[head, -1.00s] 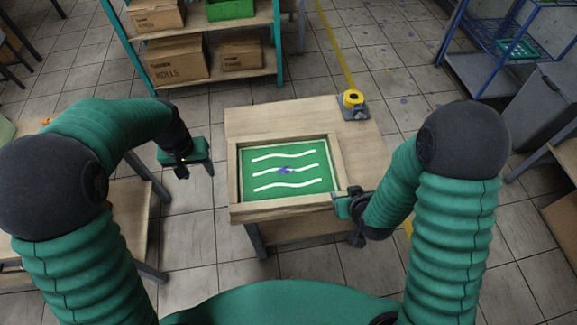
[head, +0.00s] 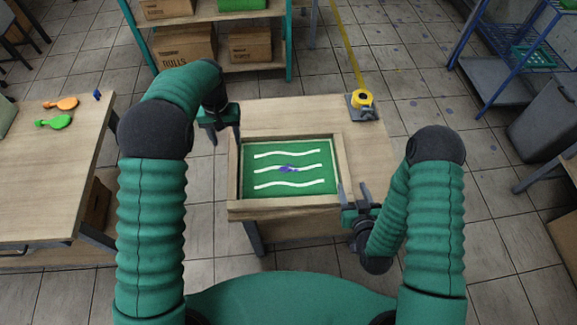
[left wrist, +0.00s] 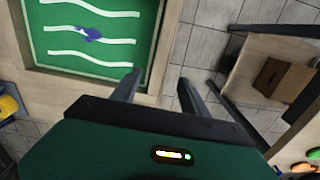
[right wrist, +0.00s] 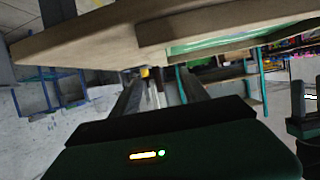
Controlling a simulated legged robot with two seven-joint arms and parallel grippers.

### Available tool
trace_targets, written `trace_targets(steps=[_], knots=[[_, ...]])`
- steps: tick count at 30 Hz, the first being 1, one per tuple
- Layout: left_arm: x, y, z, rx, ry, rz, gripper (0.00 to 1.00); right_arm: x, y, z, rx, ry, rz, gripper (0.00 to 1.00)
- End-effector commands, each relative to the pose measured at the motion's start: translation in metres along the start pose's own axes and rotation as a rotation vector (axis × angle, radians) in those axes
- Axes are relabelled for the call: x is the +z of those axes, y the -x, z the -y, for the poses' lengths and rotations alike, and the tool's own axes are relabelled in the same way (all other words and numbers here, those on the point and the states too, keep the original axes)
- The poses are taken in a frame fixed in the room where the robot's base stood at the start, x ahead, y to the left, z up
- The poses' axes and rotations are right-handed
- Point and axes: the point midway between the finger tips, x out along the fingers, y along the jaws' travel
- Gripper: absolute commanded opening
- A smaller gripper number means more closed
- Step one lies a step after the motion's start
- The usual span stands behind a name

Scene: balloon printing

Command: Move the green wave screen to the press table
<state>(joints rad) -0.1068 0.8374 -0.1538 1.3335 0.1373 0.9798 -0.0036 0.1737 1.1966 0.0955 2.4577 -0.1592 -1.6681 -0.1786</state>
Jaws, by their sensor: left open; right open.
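The green wave screen (head: 288,182) has a wooden frame, a green face with white wavy lines and a purple smear. It sits on a small wooden table (head: 370,150) in the middle of the head view. It also shows in the left wrist view (left wrist: 95,62). My left gripper (head: 222,135) is open and empty, just off the screen's left side. My right gripper (head: 362,193) is open and empty, close to the screen's right front corner. In the right wrist view the screen's green underside or edge (right wrist: 215,43) shows above the fingers. I cannot tell whether either gripper touches the frame.
A shelf with boxes (head: 185,50) stands behind, a blue rack (head: 510,50) back right. Tiled floor lies between.

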Motion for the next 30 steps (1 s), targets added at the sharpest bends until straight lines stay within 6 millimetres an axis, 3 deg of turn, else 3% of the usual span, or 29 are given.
trace_targets(steps=[6,18,24,30], knots=[[0.001,-0.046,0.001,-0.001,0.001,0.004,0.53,-0.001,-0.045,0.0,0.001,0.001,-0.003,0.53],[0.001,-0.119,0.001,-0.001,0.0,0.002,0.53,0.0,-0.119,0.0,0.0,0.001,-0.001,0.53],[0.0,-0.134,0.001,0.0,0.001,-0.001,0.53,0.0,-0.133,0.001,0.0,0.0,0.0,0.53],[0.0,-0.134,0.001,0.0,0.001,-0.002,0.53,0.0,-0.134,0.001,0.0,0.0,0.001,0.53]])
